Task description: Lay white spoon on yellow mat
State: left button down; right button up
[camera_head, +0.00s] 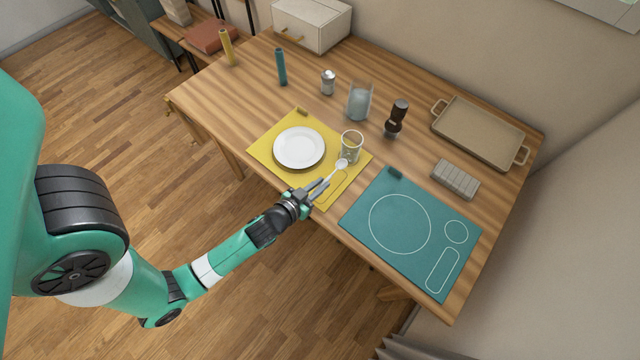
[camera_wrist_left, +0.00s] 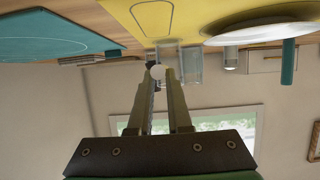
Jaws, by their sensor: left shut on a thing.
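The white spoon (camera_head: 341,165) is held by my left gripper (camera_head: 319,187), which is shut on its handle. Its bowl points away from the gripper, near the glass, and also shows between the fingers in the left wrist view (camera_wrist_left: 157,72). The yellow mat (camera_head: 268,147) lies at the table's front edge. The spoon appears over the mat's right part, beside a long outline drawn there; the wrist view suggests it is above the mat, but the exact gap is unclear. My right gripper is not in view.
A white plate (camera_head: 298,147) and a clear glass (camera_head: 351,146) stand on the yellow mat. A teal mat (camera_head: 455,270) with empty outlines lies to the right. Behind are a jug (camera_head: 359,100), a dark pepper mill (camera_head: 397,118), a shaker (camera_head: 328,82) and a tray (camera_head: 480,130).

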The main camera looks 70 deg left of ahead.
pick_arm(q)
notch_tip(320, 180, down, 5)
jog(key=b, duration=0.4)
jog(key=c, duration=0.8)
grip_release()
jog(key=shift+d, duration=0.1)
jog(key=b+v, duration=0.2)
jog(key=v, duration=0.9)
jog(key=shift+s+d+r, duration=0.1)
jog(key=shift+s+r, duration=0.1)
jog(key=shift+s, duration=0.05)
jog(key=shift+w+r, duration=0.1)
